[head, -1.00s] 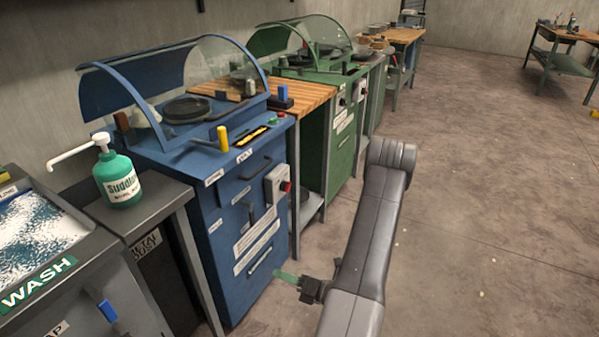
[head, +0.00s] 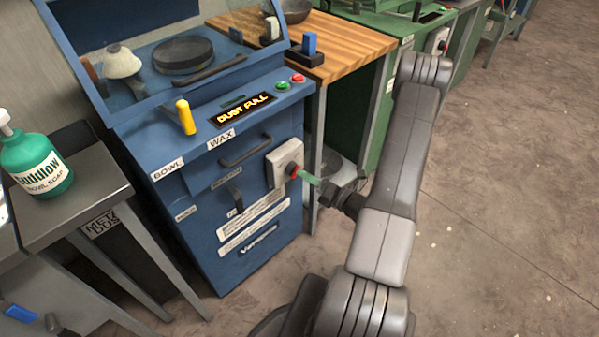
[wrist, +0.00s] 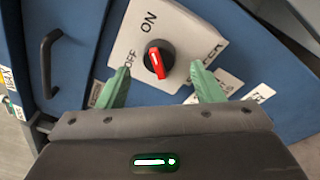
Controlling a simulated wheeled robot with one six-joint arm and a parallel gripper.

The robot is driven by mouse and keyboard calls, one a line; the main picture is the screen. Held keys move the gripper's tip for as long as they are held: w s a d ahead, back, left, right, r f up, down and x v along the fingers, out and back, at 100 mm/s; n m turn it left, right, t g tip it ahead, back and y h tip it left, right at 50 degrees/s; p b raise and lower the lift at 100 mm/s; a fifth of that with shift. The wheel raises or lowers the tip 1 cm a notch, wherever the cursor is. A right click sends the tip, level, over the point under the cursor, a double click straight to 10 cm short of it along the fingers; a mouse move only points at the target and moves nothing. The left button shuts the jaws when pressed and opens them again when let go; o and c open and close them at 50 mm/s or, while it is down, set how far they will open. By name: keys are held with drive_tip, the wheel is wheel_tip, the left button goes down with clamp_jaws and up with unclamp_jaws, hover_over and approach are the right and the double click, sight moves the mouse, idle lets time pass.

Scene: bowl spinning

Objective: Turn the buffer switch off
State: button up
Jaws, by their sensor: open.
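The buffer switch is a red handle on a black round knob (wrist: 158,60), set on a light grey switch box (head: 283,160) on the front of the blue cabinet. In the wrist view the handle's upper end points toward the printed ON; OFF is printed to its left. My gripper (wrist: 158,72) is open, with one green finger on each side of the knob. I see no clear contact in the wrist view. In the head view my gripper (head: 310,180) is right in front of the box, and a green finger partly hides the red handle.
The blue cabinet (head: 235,270) has a lit DUST FULL display (head: 243,109), green and red buttons (head: 290,81) and a yellow-handled lever (head: 185,117). A dark drawer handle (wrist: 47,62) lies left of the box. A wooden-topped table (head: 350,45) stands to the right. Open floor (head: 500,220) is at right.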

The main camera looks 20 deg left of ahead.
sight(294, 170)
drive_tip(key=shift+x, duration=2.05)
drive_tip(key=c, duration=1)
